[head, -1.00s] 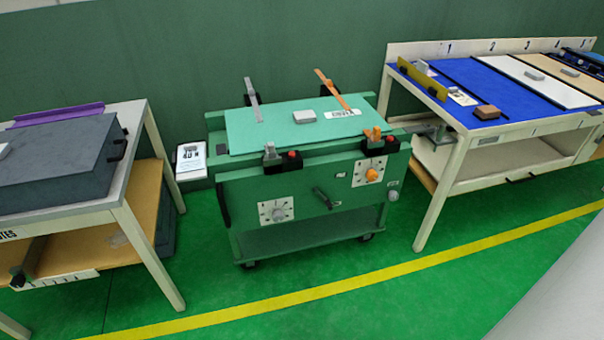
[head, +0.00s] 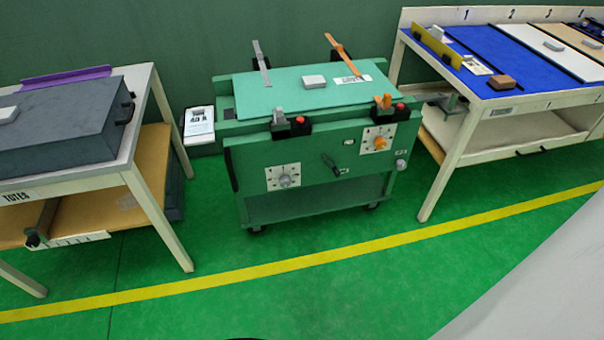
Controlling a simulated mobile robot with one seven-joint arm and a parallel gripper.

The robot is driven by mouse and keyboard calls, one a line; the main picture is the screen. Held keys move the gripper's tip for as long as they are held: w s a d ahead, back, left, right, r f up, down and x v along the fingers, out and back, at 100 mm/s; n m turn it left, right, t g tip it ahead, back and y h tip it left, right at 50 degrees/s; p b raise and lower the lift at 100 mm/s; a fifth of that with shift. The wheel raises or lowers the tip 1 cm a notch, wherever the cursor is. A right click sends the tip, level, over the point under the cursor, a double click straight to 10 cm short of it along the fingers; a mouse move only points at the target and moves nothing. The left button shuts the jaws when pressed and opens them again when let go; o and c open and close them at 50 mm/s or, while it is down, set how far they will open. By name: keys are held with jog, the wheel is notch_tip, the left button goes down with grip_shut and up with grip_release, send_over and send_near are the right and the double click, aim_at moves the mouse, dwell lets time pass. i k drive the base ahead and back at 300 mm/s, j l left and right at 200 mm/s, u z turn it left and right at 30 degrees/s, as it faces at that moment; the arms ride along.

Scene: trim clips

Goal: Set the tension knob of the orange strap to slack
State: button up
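The green cart (head: 262,206) stands in the middle of the head view. On the right of its front face is an orange tension knob (head: 380,143) on a white dial plate (head: 367,133); its exact pointer setting is too small to read. The orange strap (head: 344,55) rises from the back of the cart top, above an orange clip part (head: 383,101) in a black buckle with a red button at the front edge. A grey knob (head: 284,181) on another dial plate sits at the front left, with a grey strap (head: 262,62) behind. My gripper is not in view.
A table with a dark grey case (head: 60,135) stands left, and a table with a blue mat (head: 485,68) stands right. The green floor before the cart is clear, crossed by a yellow line (head: 250,273).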

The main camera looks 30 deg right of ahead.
aim_at(379, 142)
jog(key=z, duration=1.35)
